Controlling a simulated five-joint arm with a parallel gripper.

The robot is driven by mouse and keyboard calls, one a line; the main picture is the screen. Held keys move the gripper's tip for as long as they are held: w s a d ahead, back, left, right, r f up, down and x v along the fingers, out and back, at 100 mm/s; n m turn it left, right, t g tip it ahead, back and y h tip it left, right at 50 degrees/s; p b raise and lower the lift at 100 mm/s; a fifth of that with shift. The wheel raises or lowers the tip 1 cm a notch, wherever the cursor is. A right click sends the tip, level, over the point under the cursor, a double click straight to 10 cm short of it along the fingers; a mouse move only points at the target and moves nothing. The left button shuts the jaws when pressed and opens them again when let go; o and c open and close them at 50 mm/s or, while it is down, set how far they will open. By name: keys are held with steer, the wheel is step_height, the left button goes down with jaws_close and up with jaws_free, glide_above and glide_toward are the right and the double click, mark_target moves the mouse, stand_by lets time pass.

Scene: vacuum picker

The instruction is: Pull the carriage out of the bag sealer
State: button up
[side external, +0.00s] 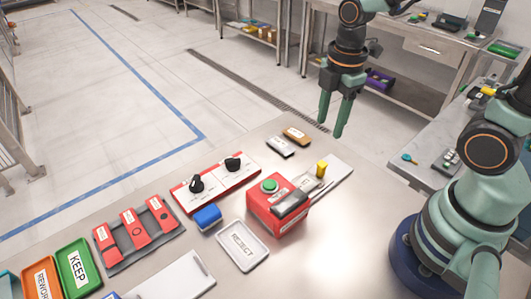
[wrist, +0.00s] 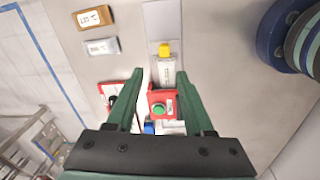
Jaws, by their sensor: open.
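The bag sealer (side external: 262,209) is a red box with a green button (side external: 269,186) on top; it also shows in the wrist view (wrist: 172,96). A pale carriage (side external: 309,182) with an upright yellow knob (side external: 321,168) sits at its far side, on a flat light plate (side external: 340,173). In the wrist view the knob (wrist: 165,49) stands just beyond the sealer. How far the carriage reaches inside the sealer is hidden. My gripper (side external: 330,127) is open and empty, pointing down, high above the bench and apart from the knob. Its fingertips show in the wrist view (wrist: 160,73).
A tan block (side external: 297,134) and a grey one (side external: 280,147) lie beyond the sealer. A red panel with two black knobs (side external: 214,184), a blue box (side external: 207,219) and a REJECT tray (side external: 260,257) are to its left. Bare bench lies between the plate and my base.

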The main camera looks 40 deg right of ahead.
mark_target(322, 165)
step_height(322, 165, down, 14)
steer(key=shift+r+n+g, duration=0.25)
steer(key=shift+n+g, duration=0.05)
steer(key=shift+n, duration=0.8)
jaws_close()
stand_by(1.1)
